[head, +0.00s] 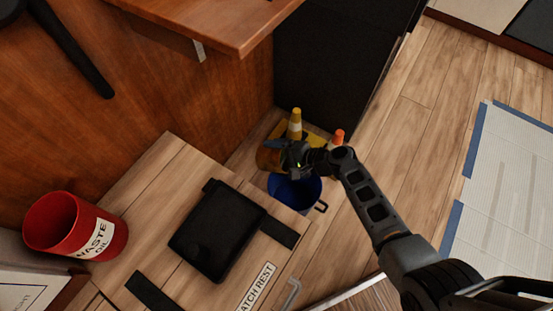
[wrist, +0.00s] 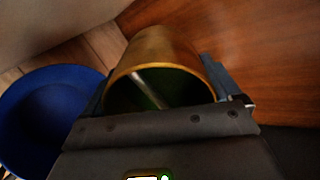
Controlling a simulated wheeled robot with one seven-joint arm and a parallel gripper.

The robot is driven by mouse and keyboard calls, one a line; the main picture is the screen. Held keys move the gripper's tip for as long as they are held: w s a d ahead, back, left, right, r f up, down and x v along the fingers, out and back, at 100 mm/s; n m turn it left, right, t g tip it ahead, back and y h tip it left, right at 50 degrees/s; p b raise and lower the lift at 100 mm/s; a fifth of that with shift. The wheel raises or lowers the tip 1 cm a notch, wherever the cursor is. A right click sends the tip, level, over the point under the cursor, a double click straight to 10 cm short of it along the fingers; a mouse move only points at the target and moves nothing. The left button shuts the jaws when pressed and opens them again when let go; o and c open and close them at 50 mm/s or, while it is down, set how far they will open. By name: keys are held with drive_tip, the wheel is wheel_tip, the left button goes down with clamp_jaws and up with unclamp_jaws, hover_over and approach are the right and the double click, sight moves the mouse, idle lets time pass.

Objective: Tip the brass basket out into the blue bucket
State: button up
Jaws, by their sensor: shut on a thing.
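The brass basket (head: 267,158) is held by my gripper (head: 285,149) just above and to the left of the blue bucket (head: 293,192) in the head view. In the wrist view, the basket (wrist: 165,52) sits between the two fingers of my gripper (wrist: 160,90), with its round mouth facing the camera. Its inside is dark with a pale streak; I cannot tell what it holds. The blue bucket (wrist: 45,115) is at the left of the wrist view, apart from the basket. What I see of its inside is plain blue.
A red waste bin (head: 75,228) is at far left. A wooden shelf (head: 215,20) overhangs above; open floor lies right.

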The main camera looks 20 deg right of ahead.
sight(287, 166)
drive_tip(key=shift+s+d+f+t+y+b, duration=0.15)
drive_tip(key=shift+t+y+b, duration=0.3)
drive_tip(key=shift+b, duration=0.9)
drive_tip(key=shift+w+f+t+y+b, duration=0.1)
drive_tip(key=shift+f+t+y+b, duration=0.25)
drive_tip(key=shift+b, duration=1)
drive_tip(key=t+b, duration=0.1)
drive_tip(key=b, duration=0.2)
drive_tip(key=y+b, duration=0.1)
drive_tip(key=b, duration=0.2)
drive_tip(key=shift+s+d+f+t+y, duration=0.25)
drive_tip(key=shift+s+t+y, duration=0.05)
drive_tip(key=shift+t, duration=0.1)
drive_tip(key=b, duration=0.1)
drive_tip(key=t+y+b, duration=0.1)
drive_tip(key=b, duration=0.1)
drive_tip(key=shift+s+d, duration=0.15)
drive_tip(key=shift+s, duration=0.1)
drive_tip(key=shift+d+r+t+y, duration=0.1)
drive_tip(key=shift+r+t+y, duration=0.1)
drive_tip(key=shift+t+y, duration=0.2)
drive_tip(key=shift+s+d+r+t+y, duration=0.2)
drive_tip(key=shift+s+d+t+y, duration=0.05)
drive_tip(key=shift+t+y, duration=0.25)
drive_tip(key=shift+s+d+r+t+y, duration=0.15)
drive_tip(key=shift+s+d+t+y, duration=0.1)
drive_tip(key=shift+t+y, duration=0.2)
